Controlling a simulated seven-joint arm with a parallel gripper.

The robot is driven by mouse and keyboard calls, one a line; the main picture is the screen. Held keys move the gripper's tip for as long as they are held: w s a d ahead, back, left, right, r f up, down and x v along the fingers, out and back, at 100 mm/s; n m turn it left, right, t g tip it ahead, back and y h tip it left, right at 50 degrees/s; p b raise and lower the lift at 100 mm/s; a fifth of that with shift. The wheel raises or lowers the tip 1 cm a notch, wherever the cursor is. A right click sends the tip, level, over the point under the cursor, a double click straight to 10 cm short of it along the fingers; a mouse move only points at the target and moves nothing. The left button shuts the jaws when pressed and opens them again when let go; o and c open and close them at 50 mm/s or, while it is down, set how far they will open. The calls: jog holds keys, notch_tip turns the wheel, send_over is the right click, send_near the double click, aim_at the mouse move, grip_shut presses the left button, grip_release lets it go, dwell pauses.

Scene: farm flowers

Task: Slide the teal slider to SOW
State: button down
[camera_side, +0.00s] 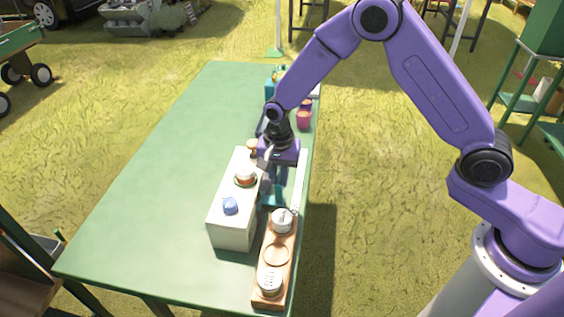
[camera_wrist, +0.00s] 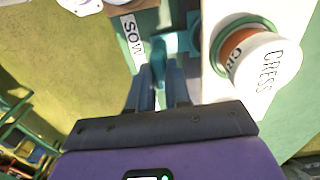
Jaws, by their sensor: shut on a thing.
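The teal slider (camera_side: 273,196) is beside the white box (camera_side: 231,230), on the side towards my arm. It also shows in the wrist view (camera_wrist: 172,44), at the tips of my fingers. My gripper (camera_side: 269,190) reaches down to it and is shut on it; the fingers (camera_wrist: 163,72) also show in the wrist view. A white label reading SOW (camera_wrist: 132,42) lies left of the slider in the wrist view. My fingers partly hide the slider and its track.
A blue knob (camera_side: 230,206) is also on the box. The left of the green table (camera_side: 150,185) is clear.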

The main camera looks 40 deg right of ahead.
jog(key=shift+s+a, duration=0.65)
jog(key=c, duration=1.1)
grip_release()
jog(key=shift+o, duration=0.2)
jog(key=shift+r, duration=0.1)
jog(key=shift+r, duration=0.25)
notch_tip(320, 180, up, 17)
jog(key=shift+f, duration=0.1)
